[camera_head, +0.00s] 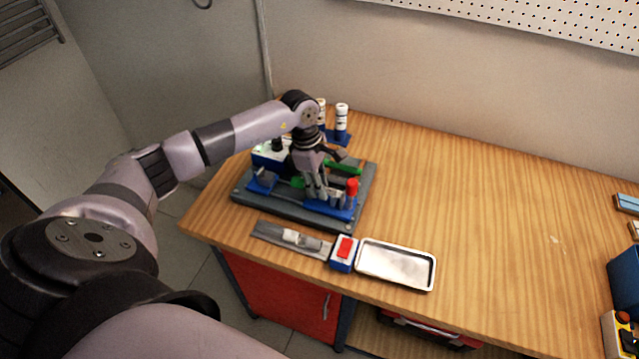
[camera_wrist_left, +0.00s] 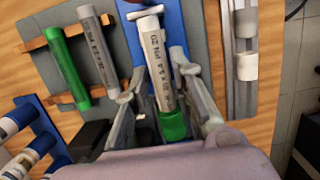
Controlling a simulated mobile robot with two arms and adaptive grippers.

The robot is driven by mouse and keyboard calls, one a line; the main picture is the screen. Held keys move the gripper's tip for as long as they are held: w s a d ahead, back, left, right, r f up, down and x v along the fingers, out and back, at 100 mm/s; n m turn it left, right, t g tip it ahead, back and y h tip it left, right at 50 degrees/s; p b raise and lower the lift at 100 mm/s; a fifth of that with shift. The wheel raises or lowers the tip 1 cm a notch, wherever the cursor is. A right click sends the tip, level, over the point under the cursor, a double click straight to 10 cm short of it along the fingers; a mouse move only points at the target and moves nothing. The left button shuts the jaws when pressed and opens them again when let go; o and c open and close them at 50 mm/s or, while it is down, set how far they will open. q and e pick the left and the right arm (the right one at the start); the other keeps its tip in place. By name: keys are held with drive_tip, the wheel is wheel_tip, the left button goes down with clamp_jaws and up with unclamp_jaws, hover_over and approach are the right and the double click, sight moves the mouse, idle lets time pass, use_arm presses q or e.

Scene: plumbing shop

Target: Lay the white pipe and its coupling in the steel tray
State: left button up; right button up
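The white pipe (camera_wrist_left: 158,65) has dark print and a green coupling-like piece (camera_wrist_left: 173,125) at its near end. It lies in the fixture, between the fingers of my left gripper (camera_wrist_left: 157,83). The fingers stand apart on either side of the pipe, and a gap shows at the left finger. In the head view my left gripper (camera_head: 320,190) points down over the fixture and hides most of the pipe. The steel tray (camera_head: 431,277) is empty on the table, in front and to the right of the fixture. My right gripper is out of view.
A grey fixture board (camera_head: 270,211) holds blue blocks, a red-topped part (camera_head: 352,186) and a green pipe (camera_head: 342,168). A grey rail with white fittings (camera_head: 300,240) and a box with a red button (camera_head: 345,247) stand left of the tray. The table's middle is clear.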

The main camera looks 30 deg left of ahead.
use_arm(q)
drive_tip(key=c, duration=0.4)
drive_tip(key=shift+r+p, duration=1.65)
drive_tip(key=shift+r, duration=2.15)
drive_tip(key=shift+r, duration=0.1)
